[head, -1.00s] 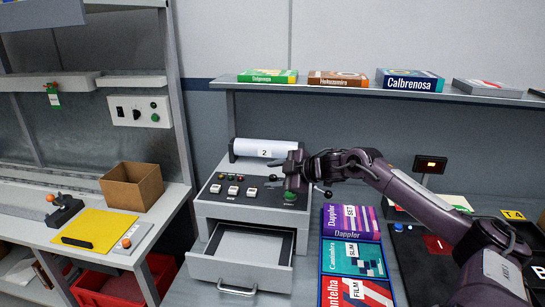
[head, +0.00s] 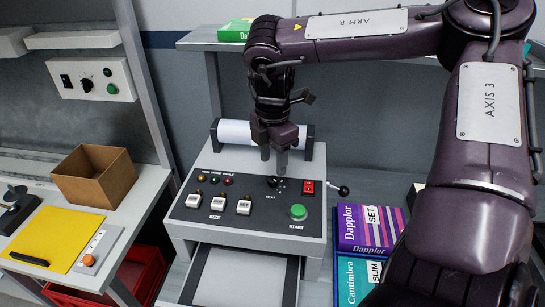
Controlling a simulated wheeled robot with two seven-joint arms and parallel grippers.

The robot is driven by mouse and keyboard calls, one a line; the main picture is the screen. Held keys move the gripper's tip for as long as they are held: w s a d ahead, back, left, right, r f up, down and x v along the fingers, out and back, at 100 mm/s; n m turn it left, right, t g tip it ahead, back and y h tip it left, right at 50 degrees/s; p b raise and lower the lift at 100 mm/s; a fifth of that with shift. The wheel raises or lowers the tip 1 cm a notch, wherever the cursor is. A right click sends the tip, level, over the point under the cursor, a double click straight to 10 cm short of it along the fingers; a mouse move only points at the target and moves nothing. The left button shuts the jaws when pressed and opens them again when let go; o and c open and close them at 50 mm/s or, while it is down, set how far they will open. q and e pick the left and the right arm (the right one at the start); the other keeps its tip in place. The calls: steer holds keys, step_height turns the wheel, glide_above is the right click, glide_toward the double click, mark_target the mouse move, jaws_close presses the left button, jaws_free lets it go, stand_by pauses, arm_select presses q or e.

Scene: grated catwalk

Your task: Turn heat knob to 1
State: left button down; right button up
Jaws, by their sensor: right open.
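The heat knob (head: 273,182) is a small dark knob above the HEAT label on the sloping panel of a grey machine (head: 206,231). My right gripper (head: 273,165) points down from above, open, with its two grey fingers at the knob. The fingers partly cover the knob and its scale, so I cannot read its setting or tell whether they touch it. My left gripper is not in view.
Beside the knob are a red switch (head: 308,187), a green START button (head: 298,212) and white SIZE buttons (head: 218,203). A white roll (head: 234,132) lies behind the panel. A black-knobbed lever (head: 343,190) sticks out right. The drawer (head: 240,277) below is open.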

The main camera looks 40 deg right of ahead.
mark_target(273, 178)
step_height(273, 178, down, 5)
steer(key=shift+w+d+f+p, duration=0.1)
steer(key=shift+p, duration=0.4)
steer(key=c, duration=1)
